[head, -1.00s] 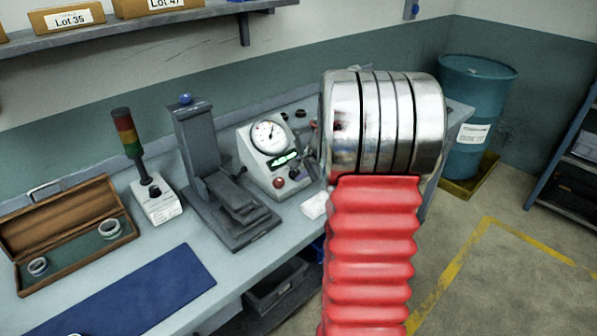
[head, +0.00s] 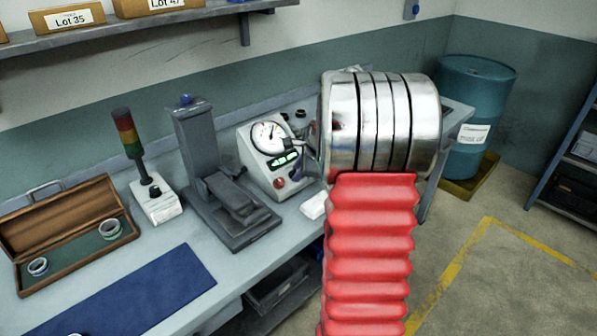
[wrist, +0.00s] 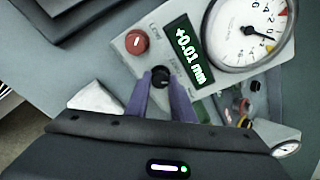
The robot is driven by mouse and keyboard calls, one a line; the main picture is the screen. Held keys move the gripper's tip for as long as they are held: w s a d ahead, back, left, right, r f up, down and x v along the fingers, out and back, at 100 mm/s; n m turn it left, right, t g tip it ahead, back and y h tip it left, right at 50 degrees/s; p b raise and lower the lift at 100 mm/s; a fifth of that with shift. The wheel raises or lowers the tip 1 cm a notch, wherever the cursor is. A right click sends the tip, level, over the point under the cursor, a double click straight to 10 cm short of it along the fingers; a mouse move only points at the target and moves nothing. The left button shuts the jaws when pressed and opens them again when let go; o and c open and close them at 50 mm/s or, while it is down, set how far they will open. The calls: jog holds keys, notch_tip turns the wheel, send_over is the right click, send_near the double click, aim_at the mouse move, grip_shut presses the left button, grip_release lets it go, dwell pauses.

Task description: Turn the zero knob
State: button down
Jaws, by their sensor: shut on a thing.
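The gauge box (head: 262,165) stands on the bench, with a dial, a digital display, a red knob (wrist: 138,42) and a black knob (wrist: 160,75). In the wrist view the display (wrist: 188,55) reads +0.01 mm. My gripper (wrist: 162,82) has its two purple fingers shut on the black knob, one on each side of it. The label by this knob is too blurred to read fully. In the head view my arm hides part of the area right of the gauge box, and the fingers show only small.
A grey stand (head: 225,190) is left of the gauge box, with a signal lamp (head: 140,165) beyond it. A white block (head: 314,206) lies in front of the box. A wooden case with rings (head: 70,230) and a blue mat (head: 130,295) are at the left.

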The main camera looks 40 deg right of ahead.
jog(key=shift+s+f+m, duration=0.1)
jog(key=shift+m, duration=1.1)
jog(key=c, duration=1.5)
grip_release()
jog(key=shift+c, duration=0.2)
jog(key=d+v, duration=0.1)
jog(key=v, duration=1.2)
jog(key=shift+a+r, duration=0.35)
jog(key=shift+r, duration=0.15)
